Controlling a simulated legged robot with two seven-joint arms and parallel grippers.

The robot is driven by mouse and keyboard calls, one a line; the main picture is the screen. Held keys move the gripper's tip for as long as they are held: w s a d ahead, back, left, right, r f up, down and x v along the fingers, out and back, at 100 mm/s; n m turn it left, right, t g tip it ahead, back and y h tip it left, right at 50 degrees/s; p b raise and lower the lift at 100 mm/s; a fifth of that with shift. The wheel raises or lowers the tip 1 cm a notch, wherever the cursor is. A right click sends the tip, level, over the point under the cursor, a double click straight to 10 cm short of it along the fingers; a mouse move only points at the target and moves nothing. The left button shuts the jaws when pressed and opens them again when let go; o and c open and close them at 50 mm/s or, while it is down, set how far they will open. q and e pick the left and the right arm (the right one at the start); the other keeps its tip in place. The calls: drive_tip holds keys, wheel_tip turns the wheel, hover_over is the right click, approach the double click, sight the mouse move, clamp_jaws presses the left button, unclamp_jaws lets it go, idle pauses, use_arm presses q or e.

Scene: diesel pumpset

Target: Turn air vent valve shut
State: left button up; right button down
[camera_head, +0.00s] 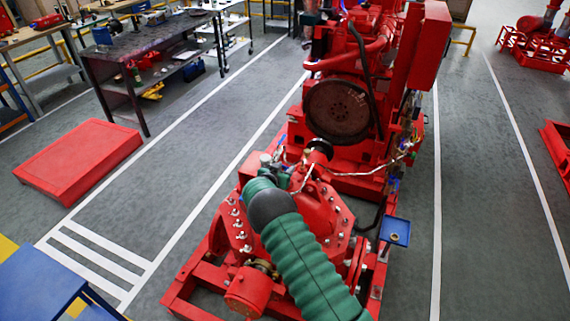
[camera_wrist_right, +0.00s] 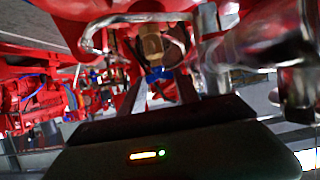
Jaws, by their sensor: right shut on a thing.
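The air vent valve shows in the right wrist view as a brass body (camera_wrist_right: 152,45) with a blue handle (camera_wrist_right: 158,75) below it. My right gripper (camera_wrist_right: 160,88) has its two fingers on either side of the blue handle and is shut on it. In the head view my green right arm reaches up from the bottom over the red pump (camera_head: 318,208). The gripper end (camera_head: 267,160) is small there, and the valve is mostly hidden behind it. The handle's exact angle is hard to tell. My left gripper is not in view.
Bent metal pipes (camera_wrist_right: 95,35) run close to the fingers in the wrist view. The red engine (camera_head: 345,105) stands behind the pump. Pale cables (camera_head: 345,172) cross between them.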

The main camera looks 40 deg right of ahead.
drive_tip(key=shift+w+r, duration=0.1)
drive_tip(key=shift+r, duration=0.05)
drive_tip(key=c, duration=1.2)
unclamp_jaws()
drive_tip(key=o, duration=0.3)
drive_tip(key=shift+a, duration=0.15)
drive_tip(key=p+v, duration=1)
drive_tip(key=v, duration=0.6)
drive_tip(key=shift+s+a, duration=0.2)
drive_tip(key=shift+a, duration=0.05)
drive_tip(key=shift+d, duration=0.1)
